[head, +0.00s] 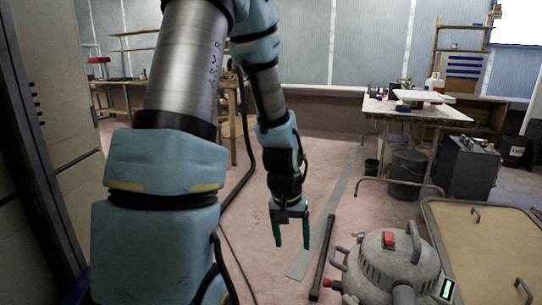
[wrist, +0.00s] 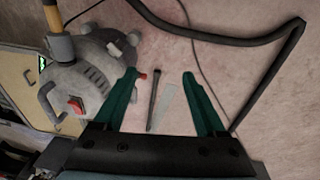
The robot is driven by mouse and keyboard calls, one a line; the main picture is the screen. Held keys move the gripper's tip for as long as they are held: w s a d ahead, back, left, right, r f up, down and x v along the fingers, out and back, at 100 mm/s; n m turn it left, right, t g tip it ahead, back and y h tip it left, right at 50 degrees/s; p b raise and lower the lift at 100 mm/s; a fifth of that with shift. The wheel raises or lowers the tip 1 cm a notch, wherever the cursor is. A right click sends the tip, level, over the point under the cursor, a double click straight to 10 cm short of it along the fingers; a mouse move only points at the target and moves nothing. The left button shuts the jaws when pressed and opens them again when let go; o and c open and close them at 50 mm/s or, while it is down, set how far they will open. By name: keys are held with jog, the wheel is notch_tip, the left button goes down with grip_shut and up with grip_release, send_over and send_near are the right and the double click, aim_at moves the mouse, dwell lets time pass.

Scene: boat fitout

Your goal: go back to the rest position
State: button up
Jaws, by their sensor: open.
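My gripper (head: 291,230) hangs pointing down in the middle of the head view, above the pinkish floor. Its two green fingers are apart with nothing between them. In the wrist view my gripper (wrist: 160,80) also shows open and empty, with floor behind the fingers. My blue and grey arm fills the left and middle of the head view and hides part of the room behind it.
A grey vacuum-like machine (head: 385,265) stands at lower right, beside a dark tube (head: 323,258) and a flat grey strip (head: 330,215). A framed tan panel (head: 490,250) is at far right. A white table (head: 415,108) stands behind.

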jog(key=s+a+r+n+y, duration=0.15)
jog(key=s+a+r, duration=0.25)
jog(key=a+r, duration=0.6)
notch_tip(320, 180, up, 18)
jog(key=a+p, duration=0.2)
jog(key=p, duration=1.8)
jog(key=shift+f+t, duration=0.2)
jog(key=shift+t, duration=0.2)
